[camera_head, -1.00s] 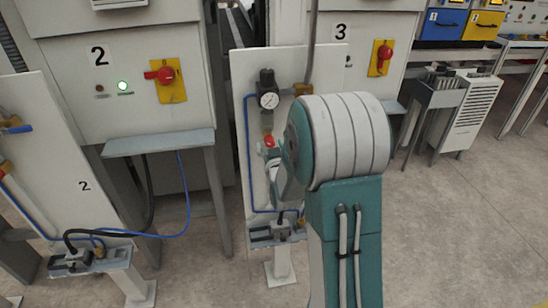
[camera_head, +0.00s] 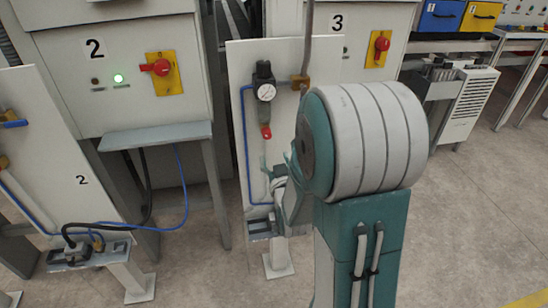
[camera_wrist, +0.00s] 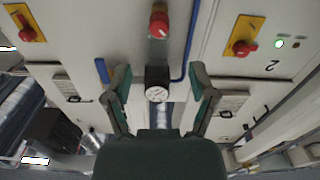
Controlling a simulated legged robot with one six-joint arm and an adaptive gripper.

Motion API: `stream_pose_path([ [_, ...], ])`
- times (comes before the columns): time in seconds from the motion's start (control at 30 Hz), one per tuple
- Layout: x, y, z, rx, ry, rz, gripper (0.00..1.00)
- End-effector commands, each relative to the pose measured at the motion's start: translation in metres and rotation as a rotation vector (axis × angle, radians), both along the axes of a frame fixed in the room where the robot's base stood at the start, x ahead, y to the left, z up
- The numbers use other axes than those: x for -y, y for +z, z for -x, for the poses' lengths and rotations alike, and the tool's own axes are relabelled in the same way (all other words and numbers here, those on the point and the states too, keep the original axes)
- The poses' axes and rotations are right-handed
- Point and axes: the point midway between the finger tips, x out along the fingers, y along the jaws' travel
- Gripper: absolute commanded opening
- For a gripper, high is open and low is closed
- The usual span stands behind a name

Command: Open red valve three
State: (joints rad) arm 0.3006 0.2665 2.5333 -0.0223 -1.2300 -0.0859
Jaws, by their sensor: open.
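A small red valve (camera_head: 265,132) sits below a round pressure gauge (camera_head: 266,93) on the white panel (camera_head: 240,70) beside cabinet 3. In the wrist view, which looks upside down, the red valve (camera_wrist: 159,24) is at the top centre, above the gauge (camera_wrist: 157,94). My gripper (camera_wrist: 160,70) is open and empty, its fingers apart on either side of the gauge in that picture. In the head view my gripper shows only partly, below the valve and largely hidden by my arm. A red rotary switch (camera_head: 382,44) on a yellow plate is on cabinet 3.
Cabinet 2 (camera_head: 70,85) at left has a red switch (camera_head: 161,67) and a lit green lamp (camera_head: 118,78). A blue hose (camera_head: 245,150) runs down the panel left of the valve. A shelf (camera_head: 155,137) juts out from cabinet 2. Open floor lies at right.

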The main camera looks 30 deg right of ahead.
Motion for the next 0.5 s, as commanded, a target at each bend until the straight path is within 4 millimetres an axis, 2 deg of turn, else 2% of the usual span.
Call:
stream_pose_path([
  [0.17, 0.003, -0.001, -0.010, -0.001, 0.000, 0.000, 0.73],
  [0.5, 0.020, -0.001, -0.067, 0.000, 0.000, 0.000, 0.73],
])
